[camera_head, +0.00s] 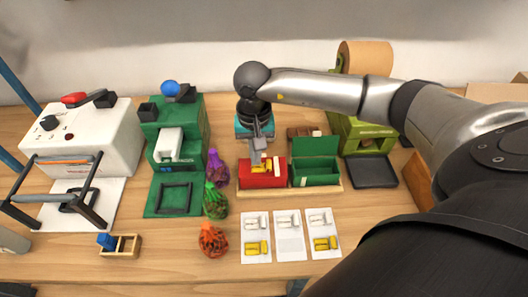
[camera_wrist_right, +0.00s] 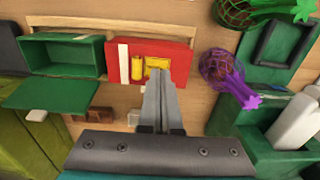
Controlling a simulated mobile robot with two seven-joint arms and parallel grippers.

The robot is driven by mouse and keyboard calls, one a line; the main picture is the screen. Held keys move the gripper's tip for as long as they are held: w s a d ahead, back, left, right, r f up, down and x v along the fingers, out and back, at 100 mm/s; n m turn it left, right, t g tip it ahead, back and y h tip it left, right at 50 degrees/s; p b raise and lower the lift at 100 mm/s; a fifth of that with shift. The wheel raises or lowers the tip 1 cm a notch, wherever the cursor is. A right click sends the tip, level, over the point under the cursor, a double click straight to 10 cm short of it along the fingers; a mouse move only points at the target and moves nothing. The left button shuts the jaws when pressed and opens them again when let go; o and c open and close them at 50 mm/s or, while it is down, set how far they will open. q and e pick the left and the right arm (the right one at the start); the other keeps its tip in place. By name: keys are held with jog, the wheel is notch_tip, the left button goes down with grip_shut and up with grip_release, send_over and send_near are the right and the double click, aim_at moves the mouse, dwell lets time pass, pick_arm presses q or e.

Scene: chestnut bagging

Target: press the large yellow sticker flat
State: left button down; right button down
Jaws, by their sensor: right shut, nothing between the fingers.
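A red box (camera_head: 250,180) stands on a wooden tray beside an open green box (camera_head: 315,170). A white stripe and two yellow stickers lie on the red box; the large yellow sticker (camera_wrist_right: 154,63) is right of the small yellow sticker (camera_wrist_right: 137,67) in the wrist view. My right gripper (camera_head: 257,162) is shut and empty, fingers pointing down at the red box. In the wrist view its fingertips (camera_wrist_right: 158,75) overlap the lower edge of the large sticker; I cannot tell whether they touch it. The fingers partly hide the sticker. My left gripper is not seen.
Three white cards (camera_head: 290,246) lie in front of the tray. Purple, green and orange net bags (camera_head: 213,240) stand left of it. A green machine (camera_head: 177,135) and a white machine (camera_head: 105,135) stand farther left. A dark pad (camera_head: 371,172) lies to the right.

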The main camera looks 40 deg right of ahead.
jog(key=shift+f+b, duration=0.8)
jog(key=shift+f, duration=0.05)
jog(key=shift+s+f, duration=0.15)
jog(key=shift+f, duration=0.05)
dwell(1.8)
jog(key=shift+r+p, duration=2)
jog(key=shift+r, duration=1.65)
